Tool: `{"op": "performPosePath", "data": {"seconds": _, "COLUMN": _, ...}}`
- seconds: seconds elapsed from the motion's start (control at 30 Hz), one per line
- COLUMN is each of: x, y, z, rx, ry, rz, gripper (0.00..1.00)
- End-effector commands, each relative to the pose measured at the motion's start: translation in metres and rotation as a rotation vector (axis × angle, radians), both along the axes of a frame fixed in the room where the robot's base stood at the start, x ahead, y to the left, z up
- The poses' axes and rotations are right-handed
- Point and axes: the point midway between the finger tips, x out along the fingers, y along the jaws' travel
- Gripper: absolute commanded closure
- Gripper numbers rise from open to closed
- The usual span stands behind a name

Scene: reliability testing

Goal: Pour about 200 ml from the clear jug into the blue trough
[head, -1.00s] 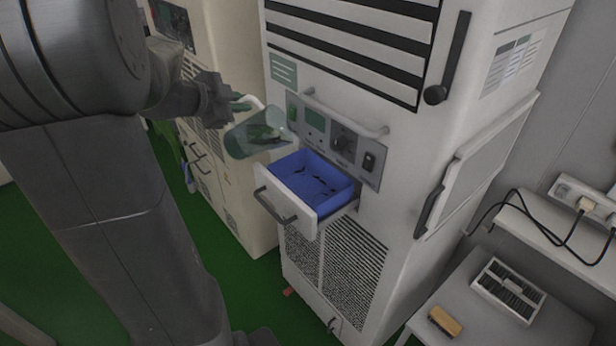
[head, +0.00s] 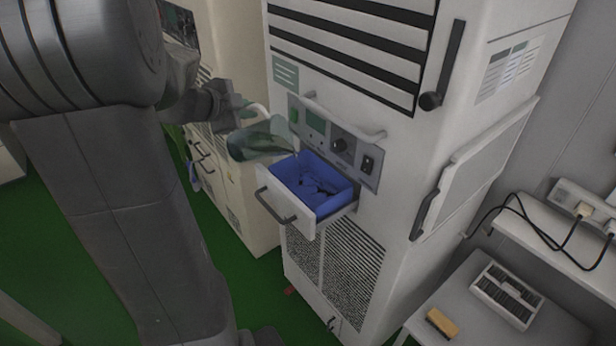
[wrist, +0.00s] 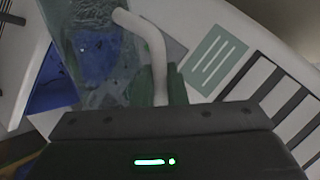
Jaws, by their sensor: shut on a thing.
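The clear jug (head: 262,140) is tilted far over, its mouth toward the right, above the blue trough (head: 330,202). A thin stream seems to fall from its lip into the trough. The trough sits in a pulled-out drawer of the white cabinet. My gripper (head: 240,112) is shut on the jug's white handle, left of the trough. In the wrist view the white handle (wrist: 150,45) runs down to the jaws, and the jug's clear body (wrist: 85,30) shows blue through it. The level in the trough is hard to read.
The white cabinet (head: 400,170) stands behind the drawer, with a control panel (head: 335,140) and a bar handle (head: 345,122) close by the jug. Another cabinet (head: 235,195) stands at left. A side table (head: 480,330) at lower right holds a yellow-topped brush (head: 443,322) and a rack.

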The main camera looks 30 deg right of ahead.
Motion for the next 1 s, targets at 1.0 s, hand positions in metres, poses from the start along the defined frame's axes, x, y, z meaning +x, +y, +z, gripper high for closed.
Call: {"op": "performPosePath", "data": {"seconds": 1.0, "x": 0.0038, "y": 0.0019, "z": -0.0007, "rx": 0.034, "ry": -0.042, "rz": 0.002, "gripper": 1.0}}
